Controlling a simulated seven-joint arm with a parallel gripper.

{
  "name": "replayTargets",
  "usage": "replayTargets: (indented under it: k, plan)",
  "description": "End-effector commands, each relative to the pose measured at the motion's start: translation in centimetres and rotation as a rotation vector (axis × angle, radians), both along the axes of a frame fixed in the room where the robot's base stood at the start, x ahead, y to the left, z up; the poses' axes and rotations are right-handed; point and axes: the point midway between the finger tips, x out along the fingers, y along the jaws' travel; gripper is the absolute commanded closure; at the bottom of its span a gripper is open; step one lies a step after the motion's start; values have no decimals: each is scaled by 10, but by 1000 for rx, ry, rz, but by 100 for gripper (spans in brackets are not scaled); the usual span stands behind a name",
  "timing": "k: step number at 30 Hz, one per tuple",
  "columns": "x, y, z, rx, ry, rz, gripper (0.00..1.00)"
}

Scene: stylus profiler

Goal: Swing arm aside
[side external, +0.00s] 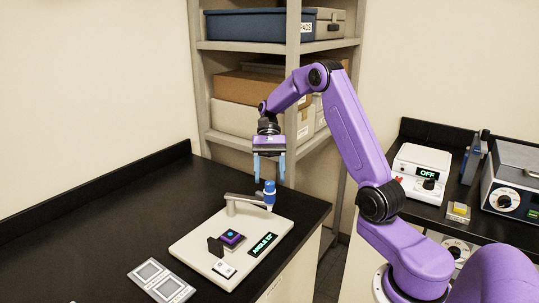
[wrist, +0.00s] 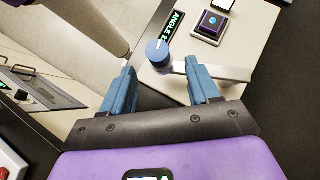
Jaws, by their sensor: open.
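The stylus profiler has a pale base plate (side external: 190,250) on the black bench. A grey swing arm (side external: 243,198) extends from a short post and ends in a blue knob (side external: 269,190) with a white tip below. In the wrist view the blue knob (wrist: 157,52) and the grey arm (wrist: 237,74) show near the fingers. My gripper (side external: 268,176) is open and empty, pointing down just above the knob. In the wrist view my gripper (wrist: 162,85) has the knob beyond its fingertips, between them in the picture. Contact cannot be told.
On the base are a green "ANGLE" display (side external: 263,244), a purple sample block (side external: 231,238) and a small white switch (side external: 224,269). A grey two-pad plate (side external: 161,280) lies in front. Shelves stand behind. Instruments, one reading "OFF" (side external: 427,174), stand on the right bench.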

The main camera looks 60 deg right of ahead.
Motion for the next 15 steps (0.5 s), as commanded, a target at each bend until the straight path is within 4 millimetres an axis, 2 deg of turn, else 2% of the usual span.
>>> replayTargets:
  k: [7,15]
  plan:
    - [16,-22,27,-2,1,1,39]
    - [25,-35,43,1,2,3,39]
